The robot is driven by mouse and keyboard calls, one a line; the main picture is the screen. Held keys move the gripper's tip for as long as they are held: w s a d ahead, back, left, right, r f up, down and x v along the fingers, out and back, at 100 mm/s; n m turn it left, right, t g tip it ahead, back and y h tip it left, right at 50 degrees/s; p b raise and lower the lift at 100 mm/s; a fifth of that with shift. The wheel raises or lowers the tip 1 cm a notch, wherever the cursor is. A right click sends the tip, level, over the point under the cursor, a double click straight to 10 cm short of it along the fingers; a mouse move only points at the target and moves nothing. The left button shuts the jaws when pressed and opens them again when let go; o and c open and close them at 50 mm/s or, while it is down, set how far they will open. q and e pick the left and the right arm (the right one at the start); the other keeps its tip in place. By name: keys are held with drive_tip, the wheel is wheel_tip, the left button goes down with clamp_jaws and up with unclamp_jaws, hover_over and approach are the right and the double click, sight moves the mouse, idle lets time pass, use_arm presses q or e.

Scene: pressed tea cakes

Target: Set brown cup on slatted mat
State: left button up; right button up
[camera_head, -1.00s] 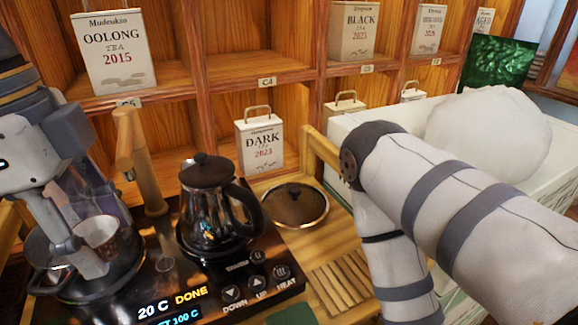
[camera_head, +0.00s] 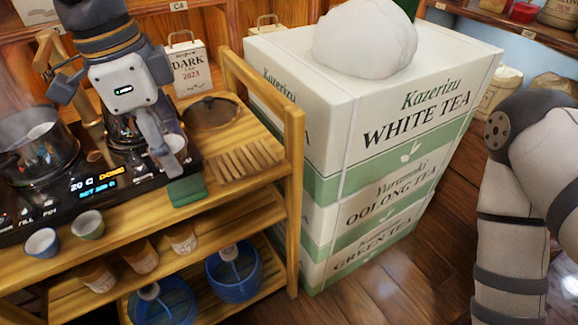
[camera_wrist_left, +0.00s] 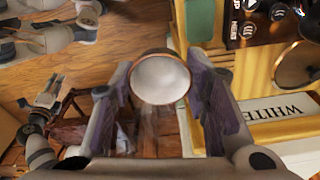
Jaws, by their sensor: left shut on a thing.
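My left gripper (camera_head: 158,152) is shut on the brown cup (camera_head: 175,143), holding it in the air over the right end of the black stove. In the left wrist view the cup (camera_wrist_left: 161,80) shows its pale inside and brown rim between the two fingers (camera_wrist_left: 165,95); its outer wall is mostly hidden. The slatted mat (camera_head: 243,160) lies bare on the wooden stand, right of the cup and apart from it. My right arm is at the right; what looks like my right gripper (camera_wrist_left: 48,92) shows small in the left wrist view, its jaws unclear.
The stove (camera_head: 100,187) carries a glass pot (camera_head: 36,143) and a kettle largely behind my left gripper. A dark round lid (camera_head: 211,112) lies behind the mat, a green cloth (camera_head: 187,190) left of it. Stacked tea crates (camera_head: 345,150) stand right of the stand.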

sight(231, 164)
use_arm(q)
drive_tip(key=shift+d+f, duration=0.1)
drive_tip(key=shift+d, duration=0.15)
drive_tip(key=w+d+f, duration=0.1)
drive_tip(key=w+f, duration=0.2)
drive_tip(key=w, duration=0.3)
drive_tip(key=shift+f, duration=0.15)
drive_tip(key=w+f, duration=0.2)
drive_tip(key=w+d+f+b, duration=0.1)
drive_tip(key=w+f, duration=0.1)
drive_tip(key=w, duration=0.1)
drive_tip(key=w+f+b, duration=0.1)
drive_tip(key=w+f, duration=0.1)
drive_tip(key=shift+w+d+f, duration=0.15)
drive_tip(key=shift+d+f, duration=0.05)
drive_tip(key=shift+d, duration=0.05)
drive_tip(key=shift+c, duration=0.6)
drive_tip(key=shift+w+d+f, duration=0.1)
drive_tip(key=shift+w+f, duration=0.05)
drive_tip(key=shift+f, duration=0.7)
drive_tip(key=shift+w+f, duration=0.15)
drive_tip(key=shift+f, duration=0.7)
use_arm(e)
drive_tip(key=shift+g, duration=0.7)
drive_tip(key=shift+s+d+f, duration=0.1)
drive_tip(key=shift+s+f, duration=0.7)
drive_tip(key=shift+s, duration=0.2)
drive_tip(key=shift+s+d+f, duration=0.1)
drive_tip(key=shift+s+f, duration=0.7)
drive_tip(key=shift+s, duration=0.15)
